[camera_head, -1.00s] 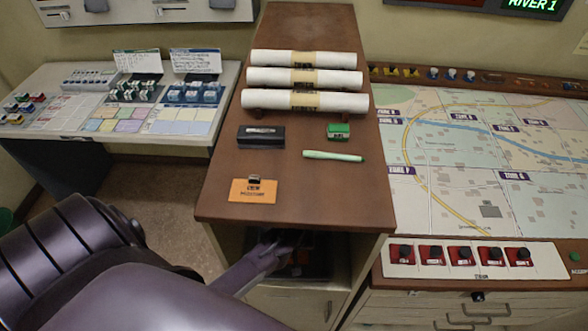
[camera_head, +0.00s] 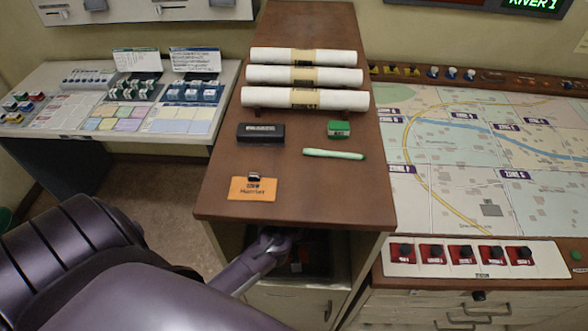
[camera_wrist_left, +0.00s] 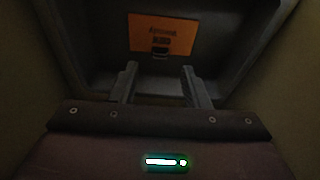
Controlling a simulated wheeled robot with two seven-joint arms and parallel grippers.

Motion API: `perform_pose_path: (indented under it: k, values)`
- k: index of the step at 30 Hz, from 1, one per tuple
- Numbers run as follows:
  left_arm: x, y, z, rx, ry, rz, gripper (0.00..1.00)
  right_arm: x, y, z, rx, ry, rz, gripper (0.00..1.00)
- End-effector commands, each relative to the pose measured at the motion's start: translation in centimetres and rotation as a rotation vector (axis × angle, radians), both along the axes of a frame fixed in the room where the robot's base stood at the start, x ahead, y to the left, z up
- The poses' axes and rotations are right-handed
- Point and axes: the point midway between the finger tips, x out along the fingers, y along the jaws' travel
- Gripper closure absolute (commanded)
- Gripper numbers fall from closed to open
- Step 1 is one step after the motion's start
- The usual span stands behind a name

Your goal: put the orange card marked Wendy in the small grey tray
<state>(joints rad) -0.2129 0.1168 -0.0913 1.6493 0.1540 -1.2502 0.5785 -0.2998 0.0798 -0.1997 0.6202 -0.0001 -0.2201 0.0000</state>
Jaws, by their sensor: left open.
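In the left wrist view an orange card (camera_wrist_left: 161,34) with a black clip lies inside a dark grey walled container (camera_wrist_left: 88,58). Its print is upside down and too dim to read surely. My left gripper (camera_wrist_left: 158,76) is open and empty, its fingertips just short of the clip. In the head view my left gripper (camera_head: 282,240) reaches into the open compartment under the wooden top. Another orange card (camera_head: 253,190) with a black clip lies on that top; its print does not look like Wendy. I cannot tell whether the dark container is the small grey tray. My right gripper is not in view.
The wooden top (camera_head: 300,196) overhangs the compartment. On it are a black box (camera_head: 261,135), a green block (camera_head: 339,129), a pale green pen (camera_head: 334,154) and rolled papers (camera_head: 304,98). A map table (camera_head: 450,203) stands right, a console (camera_head: 60,130) left.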

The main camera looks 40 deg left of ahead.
Motion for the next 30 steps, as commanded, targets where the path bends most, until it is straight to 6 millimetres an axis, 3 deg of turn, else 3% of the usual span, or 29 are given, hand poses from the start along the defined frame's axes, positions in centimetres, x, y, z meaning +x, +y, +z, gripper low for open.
perform_pose_path:
  k: [9,30]
  values:
    - [-0.5,-0.3,2.7,0.0,0.0,-0.001,0.58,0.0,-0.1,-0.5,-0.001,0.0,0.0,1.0]
    - [-0.6,-0.4,2.7,0.0,0.001,-0.001,0.58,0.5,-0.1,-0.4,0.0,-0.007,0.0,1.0]
